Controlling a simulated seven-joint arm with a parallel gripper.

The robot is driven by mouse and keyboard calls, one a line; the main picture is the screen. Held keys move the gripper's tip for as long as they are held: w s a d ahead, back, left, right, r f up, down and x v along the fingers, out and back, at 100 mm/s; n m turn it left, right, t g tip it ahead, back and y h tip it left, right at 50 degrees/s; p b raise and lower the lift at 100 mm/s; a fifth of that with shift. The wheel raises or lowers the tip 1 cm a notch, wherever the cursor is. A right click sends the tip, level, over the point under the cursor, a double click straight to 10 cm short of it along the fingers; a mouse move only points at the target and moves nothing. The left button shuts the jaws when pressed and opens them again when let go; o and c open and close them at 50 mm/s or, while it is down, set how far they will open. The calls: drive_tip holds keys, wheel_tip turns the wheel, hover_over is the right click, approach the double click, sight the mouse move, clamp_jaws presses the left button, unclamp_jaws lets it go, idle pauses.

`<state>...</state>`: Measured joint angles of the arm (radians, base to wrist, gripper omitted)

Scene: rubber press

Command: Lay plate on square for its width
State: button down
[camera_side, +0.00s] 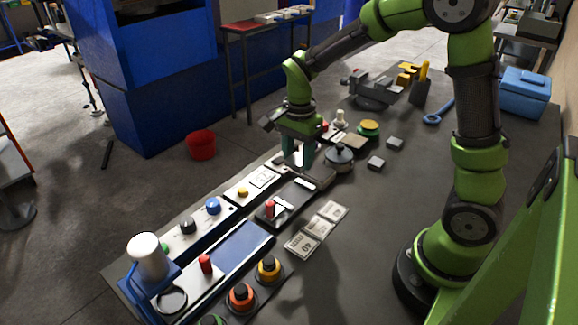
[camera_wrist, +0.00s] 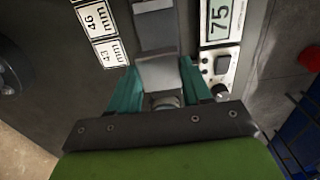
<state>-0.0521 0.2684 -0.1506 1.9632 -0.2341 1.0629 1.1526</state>
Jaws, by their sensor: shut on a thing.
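My gripper (camera_side: 298,158) is over the measuring device in the side view, its teal fingers pointing down. In the wrist view my gripper (camera_wrist: 162,88) is shut on a light grey metal plate (camera_wrist: 158,72) between the fingers. The plate is mostly hidden by the fingers in the side view. Whether it touches the dark slide (camera_wrist: 153,28) under it, I cannot tell. The white marked squares lie on the bench: 40 (camera_side: 300,243), a middle one (camera_side: 318,228) and a far one (camera_side: 334,211). The wrist view shows 46 (camera_wrist: 93,18) and 43 (camera_wrist: 111,52).
A display (camera_wrist: 219,18) reads 75 beside the slide. A red-knobbed slide part (camera_side: 269,208) stands nearer the camera. The bench right of the squares is clear.

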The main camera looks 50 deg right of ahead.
drive_tip(key=s+a+r, duration=0.1)
drive_tip(key=s+a, duration=0.2)
hover_over(318, 227)
wheel_tip(318, 227, down, 7)
drive_tip(key=shift+s, duration=0.1)
drive_tip(key=shift+f, duration=2.05)
drive_tip(key=shift+f, duration=0.15)
drive_tip(key=shift+c, duration=2.4)
unclamp_jaws()
